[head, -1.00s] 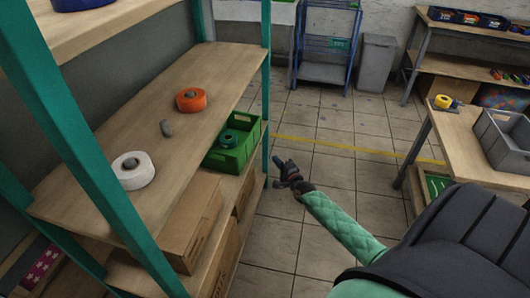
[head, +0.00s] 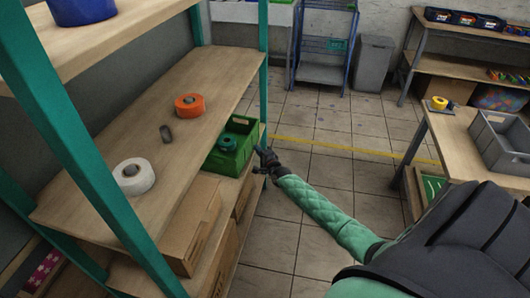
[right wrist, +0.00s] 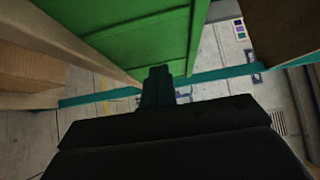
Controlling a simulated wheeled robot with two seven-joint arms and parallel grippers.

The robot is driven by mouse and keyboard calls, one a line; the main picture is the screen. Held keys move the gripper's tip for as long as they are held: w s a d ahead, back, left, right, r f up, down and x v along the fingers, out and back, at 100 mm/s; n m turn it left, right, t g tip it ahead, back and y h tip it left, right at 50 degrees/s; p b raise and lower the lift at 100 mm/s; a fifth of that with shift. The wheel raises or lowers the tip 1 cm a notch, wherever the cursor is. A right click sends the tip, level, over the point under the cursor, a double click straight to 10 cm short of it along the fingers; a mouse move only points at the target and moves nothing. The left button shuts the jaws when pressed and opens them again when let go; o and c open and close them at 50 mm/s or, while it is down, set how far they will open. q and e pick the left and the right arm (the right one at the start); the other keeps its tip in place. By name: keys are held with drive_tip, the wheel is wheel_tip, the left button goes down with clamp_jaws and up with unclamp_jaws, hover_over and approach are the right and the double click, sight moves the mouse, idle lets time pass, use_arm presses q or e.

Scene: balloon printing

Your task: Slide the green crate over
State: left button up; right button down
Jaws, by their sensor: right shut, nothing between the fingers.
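The green crate (head: 231,146) stands on the wooden shelf at its front right corner, beside the teal post. In the right wrist view the crate's green wall (right wrist: 145,35) fills the top, close beyond the shut fingers (right wrist: 158,78). My left gripper is not in view.
A teal post (head: 263,75) rises at the shelf corner. Cardboard boxes (head: 190,228) sit below. A grey bin (head: 500,140) stands on the right table.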

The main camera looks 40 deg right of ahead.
drive_tip(key=shift+w+a+r, duration=0.1)
drive_tip(key=shift+w+a, duration=0.35)
drive_tip(key=shift+w, duration=0.05)
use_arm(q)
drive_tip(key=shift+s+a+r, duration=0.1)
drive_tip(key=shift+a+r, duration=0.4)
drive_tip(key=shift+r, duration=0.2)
use_arm(e)
drive_tip(key=shift+w+a, duration=0.1)
drive_tip(key=shift+w, duration=0.05)
drive_tip(key=b, duration=0.3)
hover_over(232, 155)
drive_tip(key=shift+s+d, duration=0.25)
drive_tip(key=shift+d, duration=0.1)
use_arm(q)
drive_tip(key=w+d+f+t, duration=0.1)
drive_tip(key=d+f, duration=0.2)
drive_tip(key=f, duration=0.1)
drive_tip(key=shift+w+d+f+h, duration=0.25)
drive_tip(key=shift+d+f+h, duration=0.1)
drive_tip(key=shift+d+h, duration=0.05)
use_arm(e)
drive_tip(key=shift+w+a, duration=0.35)
drive_tip(key=shift+w, duration=0.05)
